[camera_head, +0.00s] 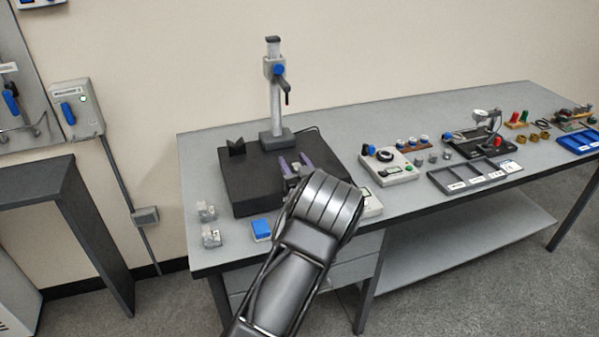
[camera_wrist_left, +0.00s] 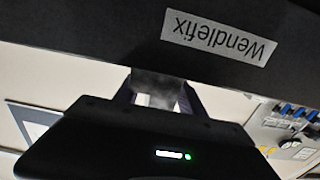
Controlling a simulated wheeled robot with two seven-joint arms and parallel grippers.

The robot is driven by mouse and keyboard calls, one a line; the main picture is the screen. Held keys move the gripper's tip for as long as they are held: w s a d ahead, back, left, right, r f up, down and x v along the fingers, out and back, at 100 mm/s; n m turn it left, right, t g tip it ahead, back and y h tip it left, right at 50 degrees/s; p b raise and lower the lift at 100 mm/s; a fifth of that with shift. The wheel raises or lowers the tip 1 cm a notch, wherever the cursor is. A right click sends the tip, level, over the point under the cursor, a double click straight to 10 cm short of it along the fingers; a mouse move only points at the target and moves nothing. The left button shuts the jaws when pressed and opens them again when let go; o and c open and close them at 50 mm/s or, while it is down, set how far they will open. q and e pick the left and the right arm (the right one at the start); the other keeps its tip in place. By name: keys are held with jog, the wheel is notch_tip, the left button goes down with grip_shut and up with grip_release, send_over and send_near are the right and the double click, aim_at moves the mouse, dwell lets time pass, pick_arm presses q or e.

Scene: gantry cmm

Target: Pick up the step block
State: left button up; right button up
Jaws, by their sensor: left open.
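My left gripper (camera_head: 296,163) is open, its two purple-grey fingers over or beside the black slab (camera_head: 240,190) on the bench. In the left wrist view the fingers (camera_wrist_left: 157,94) stand apart, with a pale grey patch between them; I cannot tell whether it is a block or the surface behind. Two small grey metal pieces, one stepped-looking (camera_head: 207,211) and one lower (camera_head: 211,237), sit at the bench's left end, clear of the gripper. Either could be the step block; they are too small to tell. My right gripper is not in view.
A height stand (camera_head: 275,100) rises from the slab, with a black V-shaped block (camera_head: 236,148) to its left. A blue box (camera_head: 261,229) lies in front. A control box (camera_head: 388,165) and grey tray (camera_head: 474,178) stand to the right. The slab's label (camera_wrist_left: 219,39) appears upside down.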

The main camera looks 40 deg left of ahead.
pick_arm(q)
jog(key=shift+c, duration=0.5)
grip_shut()
dwell(0.3)
